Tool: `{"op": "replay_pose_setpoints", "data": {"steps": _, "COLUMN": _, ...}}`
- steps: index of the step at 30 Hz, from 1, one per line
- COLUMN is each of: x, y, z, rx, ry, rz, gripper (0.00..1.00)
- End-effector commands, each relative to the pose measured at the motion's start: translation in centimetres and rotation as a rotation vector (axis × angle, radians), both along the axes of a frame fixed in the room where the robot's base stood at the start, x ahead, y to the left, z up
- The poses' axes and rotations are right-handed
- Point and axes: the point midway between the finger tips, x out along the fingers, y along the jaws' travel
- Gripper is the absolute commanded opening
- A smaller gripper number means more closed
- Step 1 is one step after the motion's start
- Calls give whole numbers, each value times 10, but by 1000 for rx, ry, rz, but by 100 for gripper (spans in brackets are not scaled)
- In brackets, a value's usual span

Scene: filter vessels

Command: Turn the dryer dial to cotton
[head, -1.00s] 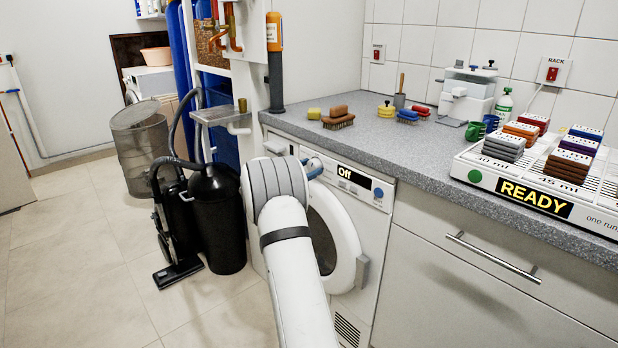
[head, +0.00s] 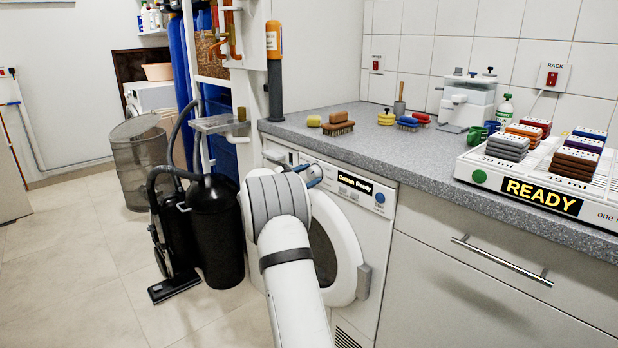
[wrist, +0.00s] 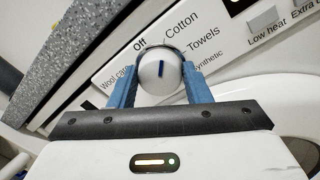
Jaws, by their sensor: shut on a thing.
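The dryer (head: 384,240) is the white front-loading machine under the counter. Its display (head: 368,187) reads "Cotton Ready". The round white dial (wrist: 160,72) with a dark blue mark shows in the wrist view, ringed by the labels Off, Cotton, Towels, Synthetic and Wool care. The mark points up in the picture, between the Off and Cotton labels. My gripper (wrist: 160,82) is shut on the dial, with a blue finger on each side. In the head view my gripper (head: 313,174) is at the dryer panel, and my arm hides the dial.
The dryer's round door (head: 340,245) lies just below the panel. The grey counter (head: 440,160) overhangs above, with brushes and a rack unit marked READY (head: 541,195). A black vacuum cleaner (head: 215,230) stands left of my arm.

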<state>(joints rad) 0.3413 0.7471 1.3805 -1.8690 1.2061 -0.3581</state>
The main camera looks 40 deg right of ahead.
Motion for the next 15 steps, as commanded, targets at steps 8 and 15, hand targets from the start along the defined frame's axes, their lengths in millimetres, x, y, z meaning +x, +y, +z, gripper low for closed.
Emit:
{"op": "replay_pose_setpoints", "data": {"steps": 8, "x": 1, "y": 1, "z": 0, "rx": 0, "ry": 1, "rz": 1, "gripper": 56}}
{"op": "replay_pose_setpoints", "data": {"steps": 15, "x": 0, "y": 0, "z": 0, "rx": 0, "ry": 1, "rz": 1, "gripper": 66}}
